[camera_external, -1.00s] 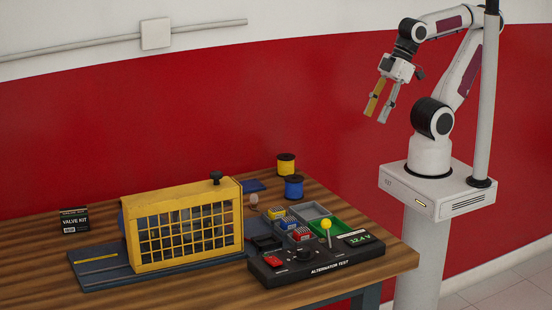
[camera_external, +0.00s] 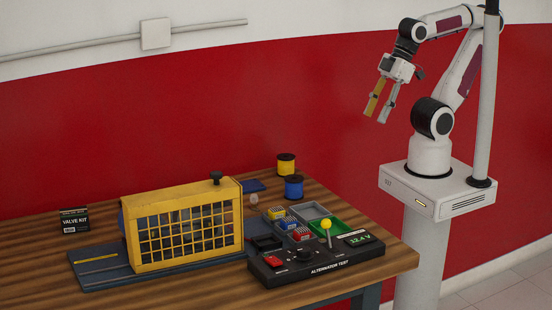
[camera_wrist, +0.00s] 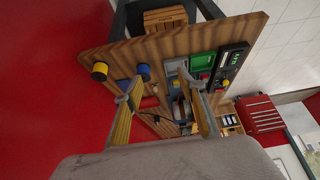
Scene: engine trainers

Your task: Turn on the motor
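The alternator test panel (camera_external: 330,266) lies at the table's front right corner. It has a red switch (camera_external: 273,261) at its left, a dark round knob (camera_external: 306,254), a lever with a yellow ball (camera_external: 326,224) and a green display reading about 12.4 V (camera_external: 360,239). Left of it stands a yellow caged unit (camera_external: 184,229), likely holding the motor, which is mostly hidden behind the grid. My gripper (camera_external: 377,107) is open and empty, high above and right of the table. In the wrist view my gripper's fingers (camera_wrist: 167,112) are spread apart, with the panel (camera_wrist: 230,68) beyond them.
Small bins, including a green one (camera_external: 336,226), sit behind the panel. Yellow (camera_external: 286,164) and blue (camera_external: 294,188) spools stand at the back. A valve kit box (camera_external: 74,220) is at the far left. The table's front left is bare. A red tool chest (camera_wrist: 260,114) shows in the wrist view.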

